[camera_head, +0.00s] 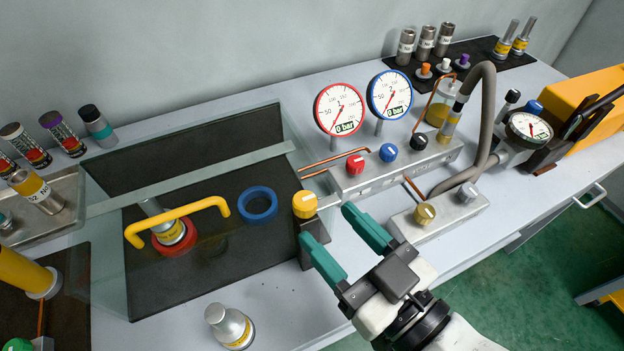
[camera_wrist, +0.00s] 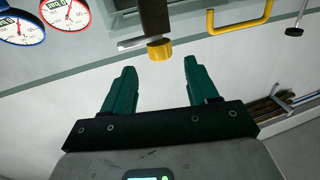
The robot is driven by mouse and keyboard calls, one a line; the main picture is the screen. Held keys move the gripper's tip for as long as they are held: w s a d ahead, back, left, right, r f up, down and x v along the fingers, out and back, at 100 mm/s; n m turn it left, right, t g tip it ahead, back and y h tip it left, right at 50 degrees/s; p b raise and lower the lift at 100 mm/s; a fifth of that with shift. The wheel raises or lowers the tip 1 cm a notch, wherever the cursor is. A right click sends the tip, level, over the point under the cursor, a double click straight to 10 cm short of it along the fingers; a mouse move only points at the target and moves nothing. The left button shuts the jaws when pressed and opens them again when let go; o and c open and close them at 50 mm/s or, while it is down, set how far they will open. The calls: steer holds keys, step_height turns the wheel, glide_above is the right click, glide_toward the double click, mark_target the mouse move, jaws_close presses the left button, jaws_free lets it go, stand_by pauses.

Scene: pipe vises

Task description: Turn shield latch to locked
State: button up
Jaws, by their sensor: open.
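The shield is a clear glass box (camera_head: 190,178) with a yellow bar handle (camera_head: 178,217), standing over a black mat. The handle also shows in the wrist view (camera_wrist: 238,22). The shield latch (camera_head: 304,204) is a round yellow knob on a dark post (camera_head: 312,231) at the shield's right side. In the wrist view the latch knob (camera_wrist: 160,50) has a grey bar (camera_wrist: 131,43) pointing left. My gripper (camera_head: 328,224) has green fingers spread apart and empty. Its fingertips (camera_wrist: 160,67) point at the knob, one to each side. I cannot tell any contact.
A valve block (camera_head: 392,172) with red, blue and black knobs and two dial gauges (camera_head: 341,108) stands behind and right of my gripper. A silver fitting (camera_head: 230,326) stands on the front left of the table.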

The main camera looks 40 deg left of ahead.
mark_target(298, 193)
steer(key=a, duration=0.2)
steer(key=w+a+p, duration=0.1)
steer(key=a, duration=0.5)
steer(key=shift+w+a+p, duration=0.15)
steer(key=shift+a+p, duration=0.1)
steer(key=shift+p, duration=0.05)
steer(key=c, duration=0.9)
